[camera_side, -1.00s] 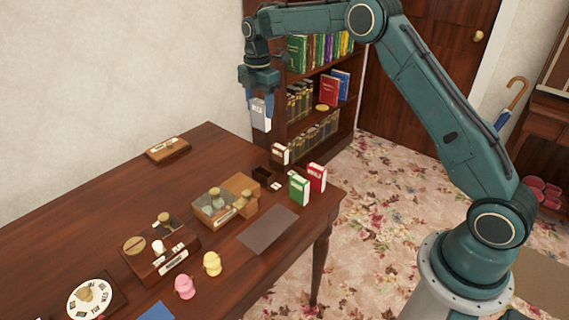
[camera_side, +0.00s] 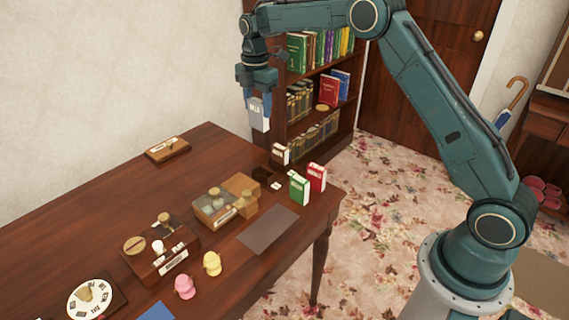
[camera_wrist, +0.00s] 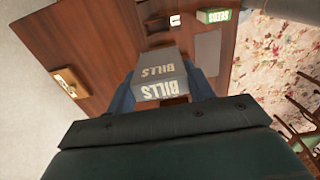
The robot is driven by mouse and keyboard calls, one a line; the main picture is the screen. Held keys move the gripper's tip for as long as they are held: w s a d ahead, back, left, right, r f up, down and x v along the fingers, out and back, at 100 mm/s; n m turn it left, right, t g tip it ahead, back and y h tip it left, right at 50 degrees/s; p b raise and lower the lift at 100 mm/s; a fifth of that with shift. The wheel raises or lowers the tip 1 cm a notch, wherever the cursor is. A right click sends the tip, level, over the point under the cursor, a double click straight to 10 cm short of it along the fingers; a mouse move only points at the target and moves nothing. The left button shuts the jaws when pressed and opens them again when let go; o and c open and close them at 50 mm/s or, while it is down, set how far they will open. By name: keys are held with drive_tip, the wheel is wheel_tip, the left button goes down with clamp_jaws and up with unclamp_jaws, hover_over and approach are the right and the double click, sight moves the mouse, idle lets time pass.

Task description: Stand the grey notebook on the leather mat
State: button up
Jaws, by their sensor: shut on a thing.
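The grey notebook (camera_side: 258,114) is held upright between the fingers of my gripper (camera_side: 257,97), above the far right part of the table. In the wrist view the grey notebook (camera_wrist: 160,75) shows the word BILLS, with blue fingers on both sides. The leather mat (camera_side: 267,230), a flat dark brown sheet, lies bare near the table's right front edge. The mat also shows in the wrist view (camera_wrist: 207,47). My gripper is well above the mat and behind it, towards the wall.
A green book (camera_side: 299,188) and a red book (camera_side: 316,177) stand right of the mat. A dark brown book (camera_side: 280,154) stands behind them. A wooden box (camera_side: 214,208) is left of the mat. A bookcase (camera_side: 318,95) rises behind the table.

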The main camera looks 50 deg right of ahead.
drive_tip(key=s+a, duration=1.4)
drive_tip(key=a, duration=0.2)
drive_tip(key=shift+a, duration=0.35)
drive_tip(key=shift+f, duration=0.2)
wheel_tip(320, 180, down, 20)
drive_tip(key=shift+r, duration=0.15)
idle(0.4)
drive_tip(key=o, duration=1)
